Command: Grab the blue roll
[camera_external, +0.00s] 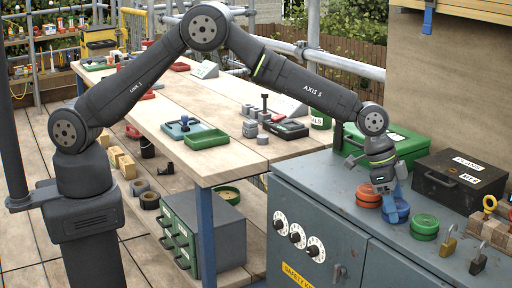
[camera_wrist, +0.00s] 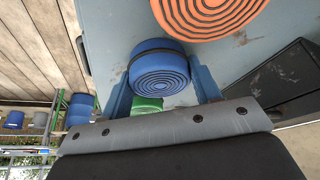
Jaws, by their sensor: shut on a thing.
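The blue roll (camera_external: 397,212) is on the grey metal cabinet top in the external view, below my gripper (camera_external: 388,194). In the wrist view the blue roll (camera_wrist: 158,72) shows its spiral end and sits between the two blue-grey fingers of my gripper (camera_wrist: 160,85). My gripper is shut on it. Whether the roll is clear of the cabinet top cannot be told. The orange roll (camera_external: 368,196) lies just left of it, and it also shows at the top of the wrist view (camera_wrist: 205,14). The green roll (camera_external: 425,223) lies to the right, partly hidden behind the blue roll in the wrist view (camera_wrist: 147,103).
A black case (camera_external: 460,181) and a green case (camera_external: 390,143) stand behind the rolls. Padlocks (camera_external: 448,246) lie at the right front. The grey cabinet top (camera_external: 320,187) is clear on the left. A wooden workbench (camera_external: 220,110) stands farther left.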

